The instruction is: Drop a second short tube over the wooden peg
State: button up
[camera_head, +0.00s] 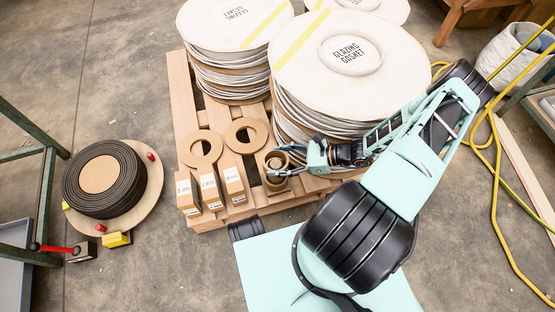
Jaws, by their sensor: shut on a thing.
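My gripper (284,161) is over the front edge of the pallet, right of the small boxes. Its fingers are shut on a short brown cardboard tube (275,157), held upright with its open end facing up. Directly below, another brown round piece (272,186) shows at the pallet's edge, partly covered by the held tube and the fingers. I cannot tell whether the held tube is around the wooden peg or above it, as the peg itself is not clearly visible.
The wooden pallet (188,108) bears tall stacks of gasket coils (340,95), two flat cardboard rings (246,122) and several small labelled boxes (209,190). A black coil on a round board (105,177) lies left on the floor. A yellow hose (494,185) runs at right.

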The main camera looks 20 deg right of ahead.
jog(key=shift+f, duration=0.35)
dwell(0.3)
dwell(0.4)
jog(key=o, duration=1.1)
jog(key=shift+o, duration=0.5)
jog(key=o, duration=0.4)
jog(key=shift+r, duration=0.1)
jog(key=shift+r+p, duration=2.9)
jog(key=shift+r, duration=1.05)
